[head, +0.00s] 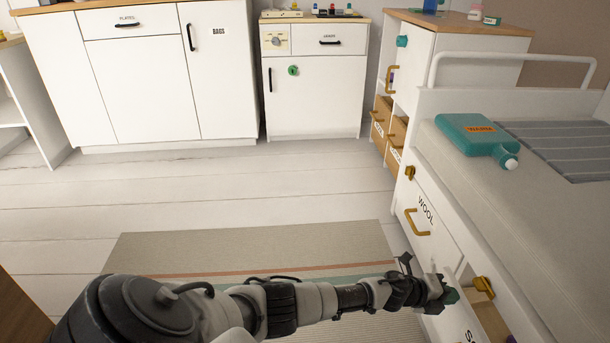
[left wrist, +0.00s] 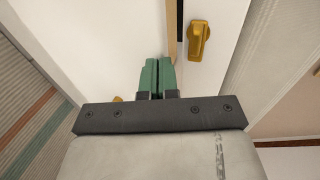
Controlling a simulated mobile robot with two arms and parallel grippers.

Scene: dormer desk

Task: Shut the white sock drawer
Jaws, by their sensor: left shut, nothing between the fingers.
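The white sock drawer (head: 452,325) is under the bed at the lower right of the head view, its label cut off after an "S". It stands partly open, with its wooden inside (head: 490,318) showing. My left gripper (head: 445,297), with green fingertips, is at the top of the drawer front. In the left wrist view the fingers (left wrist: 158,76) are together and empty, close to a white panel beside a wooden edge (left wrist: 172,35) and a dark gap. I cannot tell whether they touch it. My right gripper is out of view.
A gold latch (head: 483,287) sits on the bed frame above the drawer, and it shows in the wrist view (left wrist: 199,40). The WOOL drawer (head: 430,212) beside it looks shut. A striped rug (head: 250,246) and open floor lie left. A teal bottle (head: 470,135) lies on the bed.

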